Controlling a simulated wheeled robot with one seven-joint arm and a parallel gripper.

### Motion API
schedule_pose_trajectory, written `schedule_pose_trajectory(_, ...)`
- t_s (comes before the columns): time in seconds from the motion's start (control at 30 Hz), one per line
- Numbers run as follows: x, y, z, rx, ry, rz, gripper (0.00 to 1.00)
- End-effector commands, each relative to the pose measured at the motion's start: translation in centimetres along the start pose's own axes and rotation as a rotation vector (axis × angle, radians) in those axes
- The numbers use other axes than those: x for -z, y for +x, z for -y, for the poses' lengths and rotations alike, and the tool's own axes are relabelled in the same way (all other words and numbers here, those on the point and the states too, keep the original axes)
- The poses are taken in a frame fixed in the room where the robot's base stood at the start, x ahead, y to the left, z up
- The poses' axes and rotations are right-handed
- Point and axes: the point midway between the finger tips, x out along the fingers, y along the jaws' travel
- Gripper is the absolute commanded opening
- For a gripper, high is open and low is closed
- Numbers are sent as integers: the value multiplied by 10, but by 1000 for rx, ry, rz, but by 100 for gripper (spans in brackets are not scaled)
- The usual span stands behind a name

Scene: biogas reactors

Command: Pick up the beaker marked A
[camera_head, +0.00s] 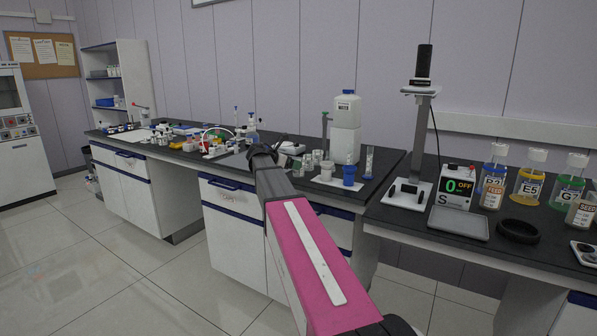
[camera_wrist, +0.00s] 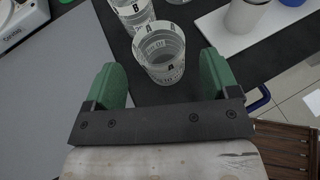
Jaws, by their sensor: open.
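The beaker marked A (camera_wrist: 160,52) is a clear, open-topped cup with printed markings, standing on the dark bench in the wrist view. A second beaker marked B (camera_wrist: 132,12) stands just beyond it, slightly left, partly cut off by the frame. My gripper (camera_wrist: 161,66) is open, its two green fingers on either side of beaker A's near side with a gap to each. Nothing is held. In the head view my gripper (camera_head: 288,162) is low over the bench beside a group of small clear beakers (camera_head: 312,159); their letters are too small to read there.
A white tray (camera_wrist: 235,38) with a white container and a blue cup lies at the upper right of the wrist view. A tall white bottle (camera_head: 346,128) stands behind the beakers. A grey flat surface (camera_wrist: 62,95) lies left of the gripper. The bench edge is at the right.

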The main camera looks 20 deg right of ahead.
Motion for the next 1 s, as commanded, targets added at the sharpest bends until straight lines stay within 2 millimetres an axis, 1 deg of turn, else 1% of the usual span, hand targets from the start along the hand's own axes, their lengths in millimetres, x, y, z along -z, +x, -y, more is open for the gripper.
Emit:
schedule_pose_trajectory(0.17, -2, 15, 0, 1, 1, -1, 81)
schedule_pose_trajectory(0.3, -3, 36, -1, 2, 1, -1, 81)
schedule_pose_trajectory(0.4, -3, 47, -1, 0, 1, -1, 81)
schedule_pose_trajectory(0.5, -3, 51, -1, -1, 1, -1, 81)
schedule_pose_trajectory(0.67, -3, 51, 0, -1, 1, -1, 81)
schedule_pose_trajectory(0.77, -3, 51, 0, -1, 1, -1, 52)
schedule_pose_trajectory(0.8, -3, 51, 0, -1, 1, -1, 39)
schedule_pose_trajectory(0.83, -3, 51, 0, -1, 1, -1, 29)
schedule_pose_trajectory(0.87, -3, 51, 0, -1, 1, -1, 27)
schedule_pose_trajectory(1.0, -3, 51, 0, -1, 1, -1, 27)
